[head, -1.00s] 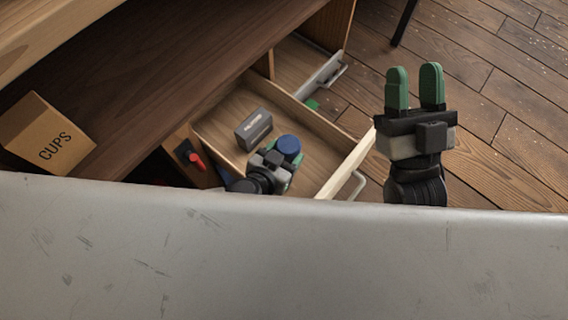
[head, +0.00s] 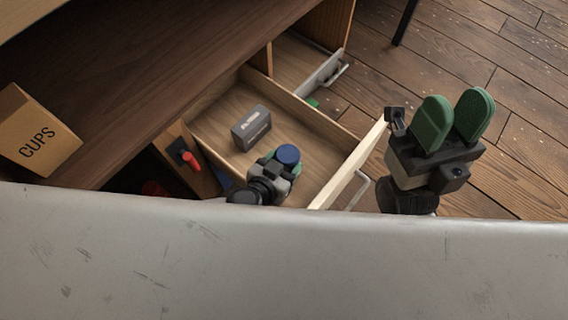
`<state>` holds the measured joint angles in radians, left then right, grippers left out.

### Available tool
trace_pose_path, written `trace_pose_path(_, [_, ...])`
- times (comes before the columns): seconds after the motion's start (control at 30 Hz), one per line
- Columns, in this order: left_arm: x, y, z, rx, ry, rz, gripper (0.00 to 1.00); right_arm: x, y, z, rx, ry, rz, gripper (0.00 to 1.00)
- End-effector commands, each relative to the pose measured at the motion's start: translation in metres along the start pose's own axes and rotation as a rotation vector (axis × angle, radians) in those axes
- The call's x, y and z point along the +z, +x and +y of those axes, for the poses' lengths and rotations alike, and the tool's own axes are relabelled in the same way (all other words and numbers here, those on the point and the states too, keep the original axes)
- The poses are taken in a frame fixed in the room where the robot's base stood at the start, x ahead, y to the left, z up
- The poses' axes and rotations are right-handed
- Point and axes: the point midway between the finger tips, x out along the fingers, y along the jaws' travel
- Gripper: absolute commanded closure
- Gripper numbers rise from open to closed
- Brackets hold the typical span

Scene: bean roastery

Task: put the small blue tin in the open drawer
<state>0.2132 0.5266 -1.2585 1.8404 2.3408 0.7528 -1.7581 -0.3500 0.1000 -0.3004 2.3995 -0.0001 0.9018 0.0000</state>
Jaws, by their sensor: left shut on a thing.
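The small blue tin (head: 288,155) shows its round blue top in the head view, over the near part of the open drawer (head: 316,128). My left gripper (head: 284,164) is shut on the tin, seen from above, with green finger pads partly hidden beneath and beside it. I cannot tell whether the tin touches the drawer floor. My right gripper (head: 457,119) is empty to the right of the drawer, over the floor, its two green fingers apart.
A dark grey box (head: 251,128) lies in the drawer, left of the tin. A second open drawer (head: 318,78) is further back. A cups carton (head: 36,132) stands on the shelf at left. A red-handled thing (head: 191,161) is beside the drawer. A pale surface fills the foreground.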

Motion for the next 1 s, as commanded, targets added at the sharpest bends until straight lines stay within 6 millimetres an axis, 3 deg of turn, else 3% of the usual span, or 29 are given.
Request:
trace_pose_path(0.3, [0.001, 0.001, 0.000, -0.001, 0.001, 0.001, 0.71, -0.001, 0.003, 0.000, 0.000, 0.000, -0.001, 0.60])
trace_pose_path(0.33, [0.002, 0.001, 0.000, -0.001, 0.001, 0.001, 0.35, 0.000, 0.003, 0.000, 0.000, 0.000, -0.001, 0.60])
trace_pose_path(0.47, [0.002, 0.001, 0.000, -0.001, 0.001, 0.000, 0.15, 0.000, 0.002, 0.000, 0.000, 0.000, -0.001, 0.60])
trace_pose_path(0.83, [-0.002, -0.001, 0.000, 0.001, 0.000, 0.001, 0.14, 0.000, 0.000, 0.000, 0.000, 0.000, -0.002, 0.60])
trace_pose_path(1.0, [-0.004, -0.031, 0.000, 0.000, 0.002, -0.004, 0.14, -0.003, 0.018, 0.000, 0.000, 0.000, -0.004, 0.60])
